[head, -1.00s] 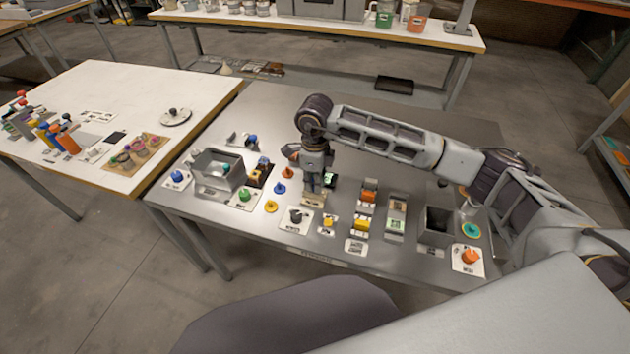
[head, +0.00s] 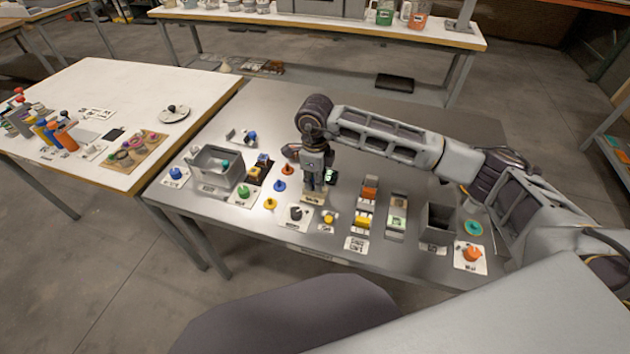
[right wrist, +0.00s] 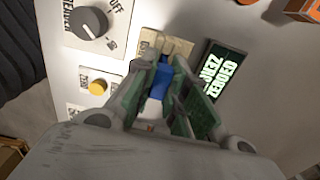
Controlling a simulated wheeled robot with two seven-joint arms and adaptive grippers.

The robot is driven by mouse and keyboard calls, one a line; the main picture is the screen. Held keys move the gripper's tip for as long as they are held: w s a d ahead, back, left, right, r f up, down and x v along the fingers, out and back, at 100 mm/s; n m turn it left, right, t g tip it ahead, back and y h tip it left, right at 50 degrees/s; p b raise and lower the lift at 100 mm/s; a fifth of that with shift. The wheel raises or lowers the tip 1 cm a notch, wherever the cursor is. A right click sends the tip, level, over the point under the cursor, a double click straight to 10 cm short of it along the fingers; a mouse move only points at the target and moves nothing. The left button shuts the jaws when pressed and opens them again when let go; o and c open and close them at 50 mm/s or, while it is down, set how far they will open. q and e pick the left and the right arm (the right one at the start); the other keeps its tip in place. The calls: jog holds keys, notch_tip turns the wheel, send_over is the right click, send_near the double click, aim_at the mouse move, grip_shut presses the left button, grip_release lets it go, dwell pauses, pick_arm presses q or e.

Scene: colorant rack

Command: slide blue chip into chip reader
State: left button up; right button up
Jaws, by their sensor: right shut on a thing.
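The blue chip (right wrist: 163,78) shows in the right wrist view between the fingers of my right gripper (right wrist: 163,95), which is shut on it. The chip's far end lies at the near edge of the beige chip reader (right wrist: 178,47); I cannot tell how deep it sits in the slot. A dark display with lit green text (right wrist: 222,69) stands beside the reader. In the head view my right gripper (head: 314,184) points down right over the reader (head: 312,198), and its fingers hide the chip. My left gripper is not in view.
A grey dial (right wrist: 88,25) and a yellow button (right wrist: 97,88) are close by the reader. Coloured pegs, including a blue one (head: 279,186), stand to the left. Orange and yellow blocks (head: 367,200) and a dark open bin (head: 438,222) are to the right.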

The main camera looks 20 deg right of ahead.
pick_arm(q)
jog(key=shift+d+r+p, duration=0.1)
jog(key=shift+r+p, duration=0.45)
jog(key=shift+p, duration=0.05)
pick_arm(e)
jog(key=shift+r, duration=1.55)
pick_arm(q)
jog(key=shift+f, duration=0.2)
pick_arm(e)
jog(key=shift+a, duration=0.1)
pick_arm(q)
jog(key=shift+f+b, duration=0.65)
jog(key=shift+b, duration=0.2)
pick_arm(e)
jog(key=shift+f, duration=0.8)
